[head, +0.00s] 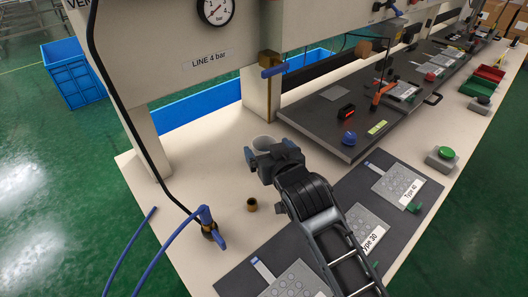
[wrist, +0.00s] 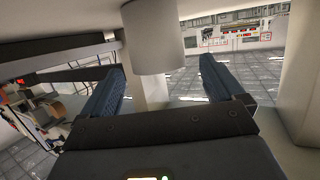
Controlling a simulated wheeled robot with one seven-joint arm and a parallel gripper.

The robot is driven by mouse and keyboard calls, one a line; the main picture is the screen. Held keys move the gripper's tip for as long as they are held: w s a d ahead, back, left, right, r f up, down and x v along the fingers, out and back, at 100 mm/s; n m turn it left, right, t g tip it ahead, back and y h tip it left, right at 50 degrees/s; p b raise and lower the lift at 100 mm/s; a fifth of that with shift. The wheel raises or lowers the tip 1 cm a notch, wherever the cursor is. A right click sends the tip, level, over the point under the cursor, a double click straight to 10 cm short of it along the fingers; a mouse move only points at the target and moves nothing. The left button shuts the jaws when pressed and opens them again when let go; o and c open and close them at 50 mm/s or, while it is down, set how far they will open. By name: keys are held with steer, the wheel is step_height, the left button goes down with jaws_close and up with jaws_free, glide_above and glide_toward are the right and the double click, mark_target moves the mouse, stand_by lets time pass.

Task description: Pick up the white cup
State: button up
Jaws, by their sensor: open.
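The white cup (head: 263,142) stands on the cream worktop, just past my gripper (head: 270,154) in the head view. The gripper hides its lower part. In the wrist view the cup (wrist: 152,40) appears at the top, closer to the left finger than the right. My gripper (wrist: 163,66) is open there, with a dark finger to each side and clear space beside the cup. The cup lines up with the gap at the fingertips. I cannot tell whether it is between the tips or just beyond them.
A brass post with a blue lever (head: 270,72) rises behind the cup. A dark panel (head: 330,125) lies right. Bare worktop (head: 190,165) is left of the cup.

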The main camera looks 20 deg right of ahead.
mark_target(261, 139)
steer(key=shift+x, duration=1.95)
steer(key=shift+d, duration=0.1)
steer(key=c, duration=1.2)
steer(key=shift+o, duration=0.2)
steer(key=shift+r, duration=0.1)
